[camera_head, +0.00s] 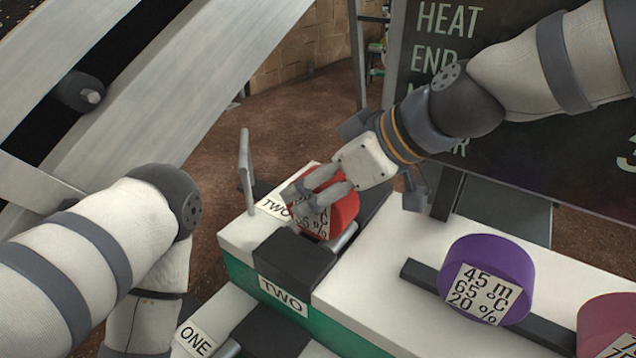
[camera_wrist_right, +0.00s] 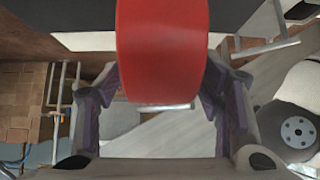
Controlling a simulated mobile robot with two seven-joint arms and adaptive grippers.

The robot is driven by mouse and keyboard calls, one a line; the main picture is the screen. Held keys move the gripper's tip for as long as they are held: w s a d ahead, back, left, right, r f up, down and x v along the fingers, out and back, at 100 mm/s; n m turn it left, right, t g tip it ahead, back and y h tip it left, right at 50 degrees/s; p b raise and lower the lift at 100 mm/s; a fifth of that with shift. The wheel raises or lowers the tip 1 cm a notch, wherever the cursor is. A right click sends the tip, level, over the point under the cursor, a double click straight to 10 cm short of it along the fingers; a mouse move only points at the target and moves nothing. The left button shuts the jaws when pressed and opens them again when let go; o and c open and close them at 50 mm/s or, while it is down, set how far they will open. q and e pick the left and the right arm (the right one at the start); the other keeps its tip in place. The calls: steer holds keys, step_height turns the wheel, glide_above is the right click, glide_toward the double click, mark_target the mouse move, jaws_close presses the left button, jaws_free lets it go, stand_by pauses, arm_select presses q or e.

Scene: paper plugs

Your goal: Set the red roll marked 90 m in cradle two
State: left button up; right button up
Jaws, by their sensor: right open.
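The red roll (camera_head: 345,208) sits at the black cradle two (camera_head: 292,258), beside the TWO labels. Its white label is partly covered by my fingers; only parts of the lower lines show, and I cannot read the metre figure. My right gripper (camera_head: 312,190) reaches in from the upper right and is open, with its fingers around the roll. In the right wrist view the red roll (camera_wrist_right: 162,50) stands between the spread fingers, with a visible gap at the fingertips. How fully the roll is seated is partly hidden. My left arm shows at the left, but its gripper is out of view.
A purple roll (camera_head: 487,278) marked 45 m stands on the white bench top (camera_head: 385,285), with a pinkish roll (camera_head: 608,325) at the right edge. A dark sign board (camera_head: 520,130) stands behind. An upright grey bar (camera_head: 246,170) rises left of cradle two. A ONE label (camera_head: 195,340) shows lower left.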

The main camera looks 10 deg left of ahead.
arm_select(q)
steer(key=shift+w+r+t+p, duration=0.4)
steer(key=shift+w+r+p, duration=0.3)
steer(key=shift+w+r, duration=0.25)
arm_select(e)
steer(key=v, duration=1.1)
steer(key=shift+d+r, duration=0.25)
steer(key=shift+d, duration=0.05)
steer(key=shift+s, duration=0.1)
